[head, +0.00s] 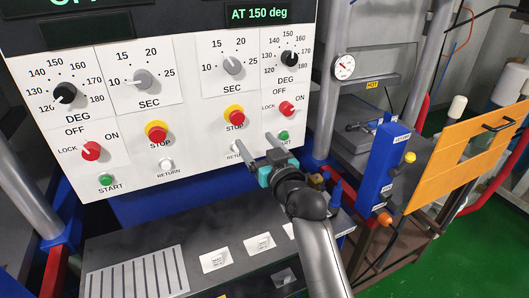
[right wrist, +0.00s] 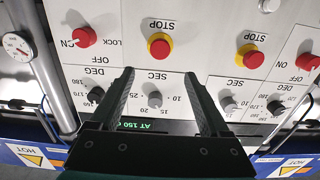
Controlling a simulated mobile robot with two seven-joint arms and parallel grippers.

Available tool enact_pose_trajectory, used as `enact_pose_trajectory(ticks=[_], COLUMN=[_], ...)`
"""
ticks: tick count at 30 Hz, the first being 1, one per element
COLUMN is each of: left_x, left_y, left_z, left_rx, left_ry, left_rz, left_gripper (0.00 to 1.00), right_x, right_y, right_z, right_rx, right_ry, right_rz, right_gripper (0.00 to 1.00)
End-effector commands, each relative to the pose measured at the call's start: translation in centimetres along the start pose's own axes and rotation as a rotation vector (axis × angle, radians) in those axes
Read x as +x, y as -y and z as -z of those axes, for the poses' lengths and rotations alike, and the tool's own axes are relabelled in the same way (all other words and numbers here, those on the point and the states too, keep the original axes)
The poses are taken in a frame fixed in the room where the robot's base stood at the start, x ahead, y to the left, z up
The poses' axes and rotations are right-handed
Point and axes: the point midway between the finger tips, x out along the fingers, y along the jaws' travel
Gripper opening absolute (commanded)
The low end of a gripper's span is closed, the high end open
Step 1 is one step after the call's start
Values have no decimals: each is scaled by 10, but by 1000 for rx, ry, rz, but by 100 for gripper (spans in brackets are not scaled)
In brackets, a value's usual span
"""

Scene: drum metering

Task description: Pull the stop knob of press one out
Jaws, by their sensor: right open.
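Two red stop knobs with yellow collars sit on the white control panel in the head view, a left one (head: 157,131) and a right one (head: 235,117). No visible label tells which is press one's. In the right wrist view, which is upside down, the right stop knob (right wrist: 159,45) lies just beyond and between the fingertips, and the left stop knob (right wrist: 249,55) is off to the right. My right gripper (head: 256,144) is open and empty, in front of the panel's lower right part; it also shows in the right wrist view (right wrist: 160,72). My left gripper is not in view.
Red lock switches (head: 91,150) (head: 286,108), black and grey dials, and green start buttons (head: 106,180) (head: 283,135) crowd the panel. A dark console (head: 135,270) is below. A blue post (head: 385,165) and an orange panel (head: 465,155) stand at right.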

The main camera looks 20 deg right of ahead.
Motion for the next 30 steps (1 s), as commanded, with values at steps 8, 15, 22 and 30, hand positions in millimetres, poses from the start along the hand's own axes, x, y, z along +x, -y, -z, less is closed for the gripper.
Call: enact_pose_trajectory(ticks=[8, 15, 22, 30], left_x=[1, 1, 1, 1], left_y=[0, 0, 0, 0], left_z=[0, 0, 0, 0], left_rx=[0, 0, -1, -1], left_ry=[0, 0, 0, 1], left_rz=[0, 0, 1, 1], left_gripper=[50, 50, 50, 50], right_x=[-33, -40, -40, -46], right_y=[0, 0, 0, 5], right_z=[-1, 0, 0, -12], right_rx=[-1, 0, 0, -7], right_ry=[1, 0, 0, 46], right_rz=[0, 0, 0, 16], right_gripper=[80, 80, 80, 80])
